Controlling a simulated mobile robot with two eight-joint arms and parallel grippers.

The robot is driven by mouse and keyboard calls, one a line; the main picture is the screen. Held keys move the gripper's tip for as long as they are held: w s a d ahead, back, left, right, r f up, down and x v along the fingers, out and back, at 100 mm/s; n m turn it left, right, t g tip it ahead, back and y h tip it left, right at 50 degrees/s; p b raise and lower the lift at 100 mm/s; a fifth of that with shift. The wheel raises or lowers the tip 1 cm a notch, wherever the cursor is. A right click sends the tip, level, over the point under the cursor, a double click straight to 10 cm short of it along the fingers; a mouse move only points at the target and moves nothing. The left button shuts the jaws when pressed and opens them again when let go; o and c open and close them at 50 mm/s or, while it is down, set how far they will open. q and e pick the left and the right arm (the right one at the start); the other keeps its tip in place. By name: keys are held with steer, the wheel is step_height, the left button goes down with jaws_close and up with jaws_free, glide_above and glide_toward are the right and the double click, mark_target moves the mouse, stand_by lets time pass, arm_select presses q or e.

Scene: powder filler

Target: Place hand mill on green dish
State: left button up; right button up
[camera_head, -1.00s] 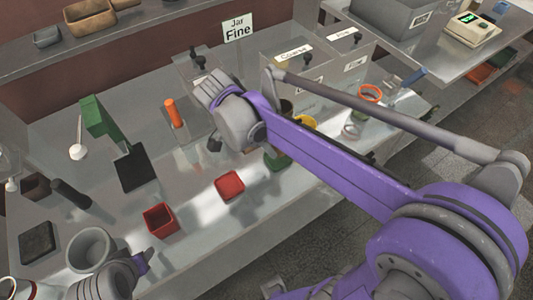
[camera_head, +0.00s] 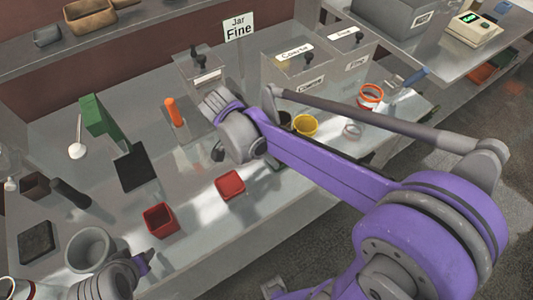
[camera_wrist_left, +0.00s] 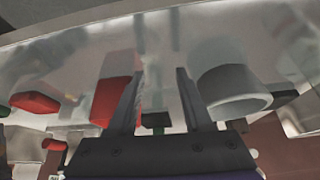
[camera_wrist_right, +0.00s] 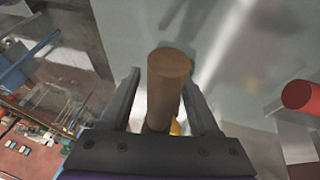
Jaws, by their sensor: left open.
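A brown cylinder (camera_wrist_right: 168,95), which I take to be the hand mill, is between the fingers of my right gripper (camera_wrist_right: 162,95) in the right wrist view. One finger lies close along it and its end face points to the camera, clear of the surface. In the head view my right gripper (camera_head: 219,150) is above the middle of the bench, and my own arm hides the mill. A sliver of the green dish (camera_head: 275,165) shows under the right forearm; the rest is hidden. My left gripper (camera_wrist_left: 160,90) is open and empty near the red box and grey mortar.
A red dish (camera_head: 230,184), red box (camera_head: 160,219) and grey mortar (camera_head: 90,250) stand along the front. A yellow cup (camera_head: 305,126) is beyond my right forearm. An orange-handled tool (camera_head: 174,112) and lidded bins (camera_head: 305,68) stand behind.

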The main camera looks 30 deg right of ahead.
steer(key=v, duration=1.2)
steer(key=shift+p, duration=0.45)
steer(key=shift+r, duration=0.1)
